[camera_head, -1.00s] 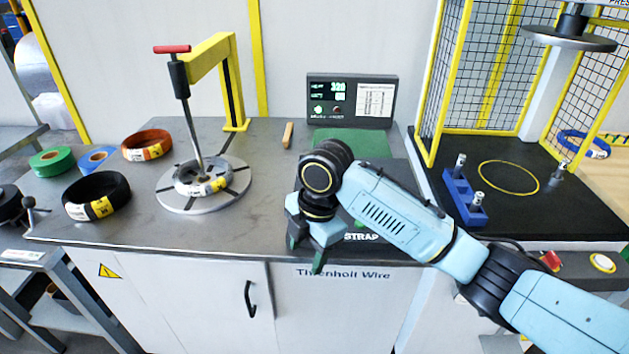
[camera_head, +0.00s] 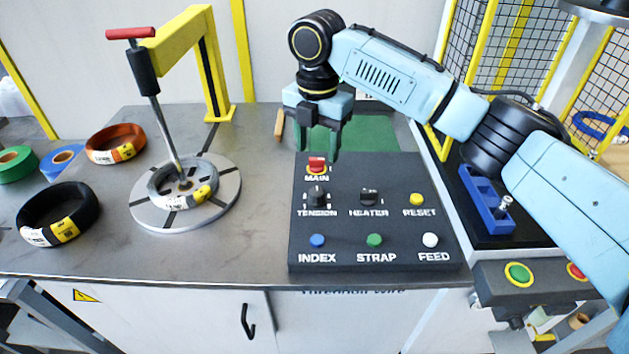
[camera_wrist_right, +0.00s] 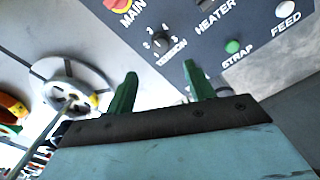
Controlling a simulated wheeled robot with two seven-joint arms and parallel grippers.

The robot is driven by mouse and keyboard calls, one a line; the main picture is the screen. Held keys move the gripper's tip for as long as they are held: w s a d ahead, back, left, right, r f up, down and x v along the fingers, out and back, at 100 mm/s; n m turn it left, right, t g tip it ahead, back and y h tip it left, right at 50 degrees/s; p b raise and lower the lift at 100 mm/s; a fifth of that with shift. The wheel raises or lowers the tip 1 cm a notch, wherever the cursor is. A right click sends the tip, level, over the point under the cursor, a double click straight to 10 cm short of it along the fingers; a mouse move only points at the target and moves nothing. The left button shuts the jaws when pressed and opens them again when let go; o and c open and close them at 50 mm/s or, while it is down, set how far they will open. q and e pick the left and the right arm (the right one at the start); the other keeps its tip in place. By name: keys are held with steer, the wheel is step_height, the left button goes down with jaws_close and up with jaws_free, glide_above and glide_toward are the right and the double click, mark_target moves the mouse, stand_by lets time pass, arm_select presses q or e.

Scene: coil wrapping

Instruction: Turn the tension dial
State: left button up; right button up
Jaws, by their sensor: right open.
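The tension dial (camera_head: 317,196) is a small black knob on the dark control panel (camera_head: 340,265), above the label TENSION. It also shows in the right wrist view (camera_wrist_right: 162,42), with numbers around it. My right gripper (camera_head: 320,145) is open and empty, with dark green fingers, over the panel's back edge near the red MAIN switch (camera_head: 317,164). In the right wrist view the right gripper (camera_wrist_right: 160,90) shows two separated fingers, with the dial beyond and between them. The gripper does not touch the dial. My left gripper is not in view.
A HEATER knob (camera_head: 369,196), a yellow RESET button (camera_head: 417,200) and a row of buttons sit near the dial. A round turntable (camera_head: 225,205) with a coil (camera_head: 165,190) stands to the left. A black coil (camera_head: 58,212) lies at the far left. A blue block (camera_head: 487,205) is at right.

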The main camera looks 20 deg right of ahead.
mark_target(317, 191)
steer(key=f, duration=0.4)
steer(key=shift+s, duration=0.25)
step_height(317, 191, down, 6)
steer(key=shift+w+f+b, duration=0.15)
steer(key=shift+f+b, duration=0.1)
steer(key=shift+b, duration=0.5)
steer(key=shift+f, duration=0.25)
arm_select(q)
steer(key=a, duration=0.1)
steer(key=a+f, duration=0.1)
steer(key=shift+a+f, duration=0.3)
